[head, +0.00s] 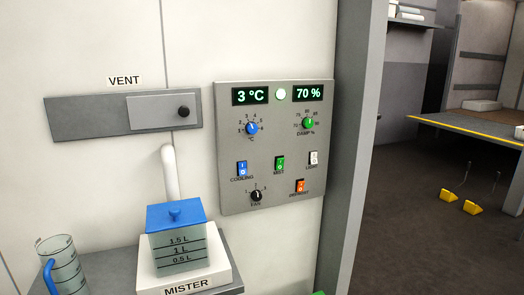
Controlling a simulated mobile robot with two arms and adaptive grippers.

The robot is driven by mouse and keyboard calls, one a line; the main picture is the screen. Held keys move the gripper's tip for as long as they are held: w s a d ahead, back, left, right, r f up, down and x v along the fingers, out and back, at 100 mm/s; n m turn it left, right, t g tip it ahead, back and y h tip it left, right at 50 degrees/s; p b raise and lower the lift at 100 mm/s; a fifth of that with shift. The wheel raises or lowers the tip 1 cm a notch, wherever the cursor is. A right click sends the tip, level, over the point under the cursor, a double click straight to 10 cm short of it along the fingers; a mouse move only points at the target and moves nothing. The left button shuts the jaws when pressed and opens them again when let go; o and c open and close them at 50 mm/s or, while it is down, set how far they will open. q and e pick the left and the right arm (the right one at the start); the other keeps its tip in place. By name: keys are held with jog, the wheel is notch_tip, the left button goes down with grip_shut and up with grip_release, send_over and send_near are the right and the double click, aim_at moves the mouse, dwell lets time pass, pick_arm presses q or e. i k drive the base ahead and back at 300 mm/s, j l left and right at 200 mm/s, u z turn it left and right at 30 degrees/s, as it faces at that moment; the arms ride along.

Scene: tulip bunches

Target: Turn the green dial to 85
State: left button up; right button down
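The green dial (308,123) is the damp knob at the upper right of the grey control panel (230,190) on the wall. Small numbers ring it; the pointer seems to stand near the top, but its exact setting is too small to read. The green display (308,93) above it shows 70 %. Neither of my grippers is in the head view, and nothing touches the dial.
The panel also carries a blue dial (252,128), a black fan knob (256,195) and several rocker switches. A mister (178,240) with a blue lid and a clear jug (62,265) stand below left. A grey post (362,120) is right of the panel.

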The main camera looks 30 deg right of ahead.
aim_at(308, 123)
jog(key=z, duration=1.3)
